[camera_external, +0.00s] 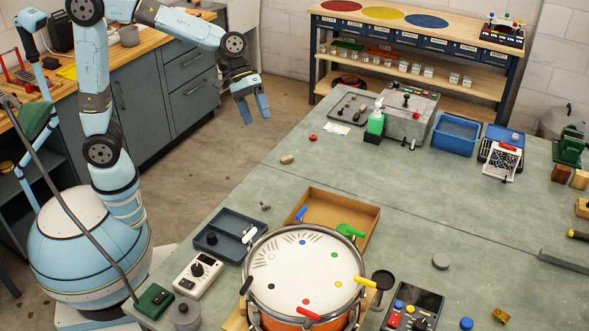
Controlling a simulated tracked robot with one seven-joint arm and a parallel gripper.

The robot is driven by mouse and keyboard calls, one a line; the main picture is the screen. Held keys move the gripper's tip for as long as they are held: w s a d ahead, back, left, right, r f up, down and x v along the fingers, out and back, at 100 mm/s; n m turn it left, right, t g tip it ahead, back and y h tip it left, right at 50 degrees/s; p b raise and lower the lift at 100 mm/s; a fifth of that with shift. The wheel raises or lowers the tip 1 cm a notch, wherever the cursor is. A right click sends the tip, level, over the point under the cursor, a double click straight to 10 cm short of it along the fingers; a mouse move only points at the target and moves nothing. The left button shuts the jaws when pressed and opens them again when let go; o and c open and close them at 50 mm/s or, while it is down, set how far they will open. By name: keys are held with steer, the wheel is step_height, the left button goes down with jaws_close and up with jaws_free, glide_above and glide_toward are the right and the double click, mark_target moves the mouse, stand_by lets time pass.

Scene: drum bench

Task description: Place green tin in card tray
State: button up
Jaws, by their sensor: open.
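The card tray (368,220) is an open brown tray on the bench, partly hidden behind the drum (300,262). I cannot tell for sure which thing is the green tin. A small green container with a white top (376,122) stands at the back of the bench by a grey box, and a dark green box (153,299) lies at the front left corner. My gripper (254,110) is open and empty, fingers down, left of the bench's back part and apart from all of these.
The drum has coloured handles round its rim, some reaching over the card tray. A dark blue tray (230,236) and a white meter (197,274) lie left of it. A blue bin (456,134) stands at the back. The bench's middle right is mostly clear.

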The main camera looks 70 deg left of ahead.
steer(key=s+a+m+t+y, duration=0.1)
steer(key=s+a+m+y, duration=0.2)
steer(key=s+a, duration=0.9)
steer(key=s+a+r+m+t+y, duration=0.1)
steer(key=s+a+m+t+y, duration=0.1)
steer(key=s+a, duration=0.9)
steer(key=s+m+y, duration=0.1)
steer(key=s, duration=0.4)
steer(key=shift+a+r+m, duration=0.2)
steer(key=shift+a+m, duration=0.2)
